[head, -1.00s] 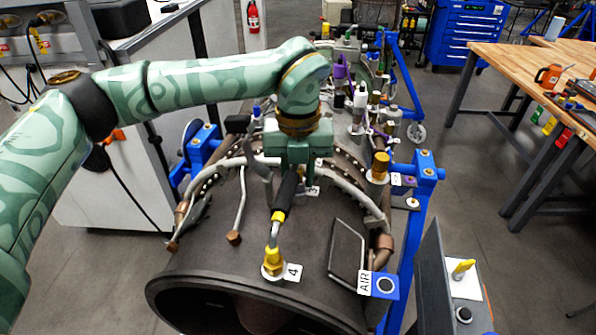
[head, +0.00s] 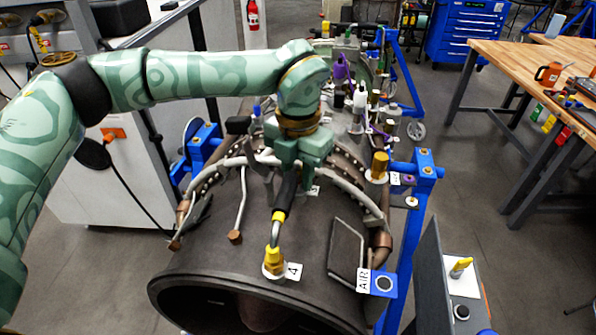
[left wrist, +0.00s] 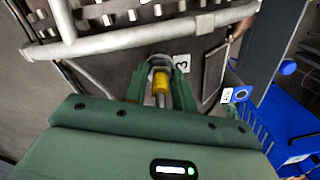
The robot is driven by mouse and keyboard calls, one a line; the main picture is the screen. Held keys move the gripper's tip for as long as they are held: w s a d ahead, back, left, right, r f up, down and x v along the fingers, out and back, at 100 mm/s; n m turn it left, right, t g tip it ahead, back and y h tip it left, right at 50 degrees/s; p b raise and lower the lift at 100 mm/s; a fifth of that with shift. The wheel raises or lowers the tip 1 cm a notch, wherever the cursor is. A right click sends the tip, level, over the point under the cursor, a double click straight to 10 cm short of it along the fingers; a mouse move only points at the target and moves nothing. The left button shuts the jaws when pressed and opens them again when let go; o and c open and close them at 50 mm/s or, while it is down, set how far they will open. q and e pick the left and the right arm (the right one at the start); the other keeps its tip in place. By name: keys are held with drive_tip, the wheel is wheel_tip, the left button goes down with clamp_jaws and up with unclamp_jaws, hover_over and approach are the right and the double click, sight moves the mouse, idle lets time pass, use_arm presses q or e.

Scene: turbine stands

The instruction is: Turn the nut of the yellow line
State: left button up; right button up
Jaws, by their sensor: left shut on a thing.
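The yellow line (head: 286,197) has a black sleeve, a yellow band and a bent grey metal end. Its near end meets a yellow nut (head: 273,261) beside the label 4 on the dark turbine casing. Its other end runs up under my left gripper (head: 287,178). In the left wrist view, my left gripper (left wrist: 160,84) has its fingers shut on either side of a yellow nut (left wrist: 161,80), on a round grey fitting beside the label 3 (left wrist: 182,64). In the head view this nut is hidden by the gripper. My right gripper is not in view.
A grey pipe (left wrist: 150,38) arcs over the casing close to the fingers. A dark flat panel (head: 346,253) and a blue AIR box (head: 384,285) stand to the right. A brass-coloured cap (head: 379,165) rises at the right. A wooden workbench (head: 520,70) stands farther off.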

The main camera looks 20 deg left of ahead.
use_arm(q)
drive_tip(key=shift+w+r, duration=0.1)
idle(0.3)
drive_tip(key=o, duration=1)
drive_tip(key=shift+c, duration=0.2)
wheel_tip(320, 180, up, 16)
drive_tip(key=b, duration=0.1)
drive_tip(key=shift+r, duration=0.15)
